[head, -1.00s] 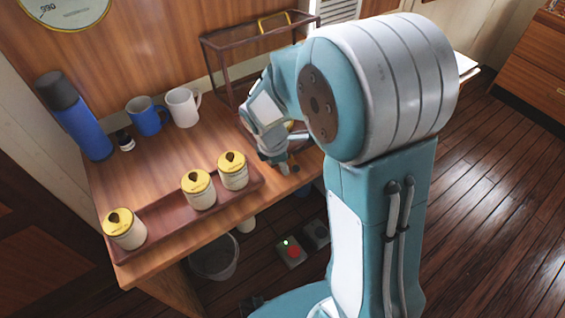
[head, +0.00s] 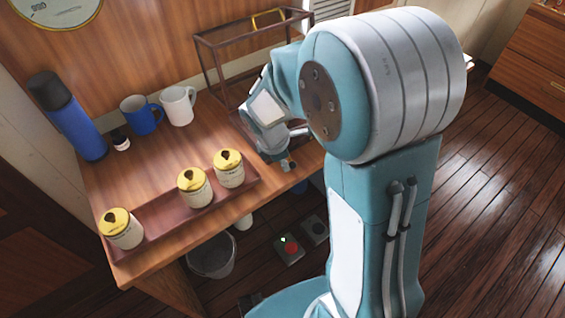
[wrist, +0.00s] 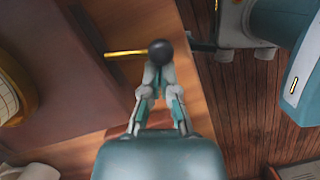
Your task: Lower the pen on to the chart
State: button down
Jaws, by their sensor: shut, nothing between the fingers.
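My gripper (head: 286,165) is low at the right end of the wooden counter, in front of a dark-framed case. The wrist view shows its fingers (wrist: 158,68) drawn together, empty, with their tips at a black ball knob (wrist: 160,52). I cannot tell whether they touch it. A thin brass rod (wrist: 125,53) runs left from the knob; it may be the pen or its arm. A pale gridded surface (wrist: 8,100) with a yellow rim at the left edge looks like the chart, only partly in view. In the head view my arm hides this area.
The dark-framed case (head: 212,62) stands at the counter's back. A tray (head: 150,233) with three yellow-lidded canisters lies left of my gripper. A blue flask (head: 75,125), blue mug (head: 140,117) and white mug (head: 178,106) stand behind. A bin (head: 212,258) is on the floor.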

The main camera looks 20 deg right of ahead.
aim_at(300, 167)
jog(key=shift+d, duration=0.1)
jog(key=shift+s+d+n+t, duration=0.1)
jog(key=shift+d+n+t, duration=0.1)
jog(key=shift+d+n, duration=0.55)
jog(key=shift+s+d+n+t, duration=0.1)
jog(key=shift+d+n+t, duration=0.2)
jog(key=shift+n, duration=0.75)
jog(key=shift+d, duration=0.25)
jog(key=shift+w+d, duration=0.15)
jog(key=shift+d, duration=0.35)
jog(key=shift+a, duration=0.1)
jog(key=shift+w+a, duration=0.35)
jog(key=shift+a, duration=0.3)
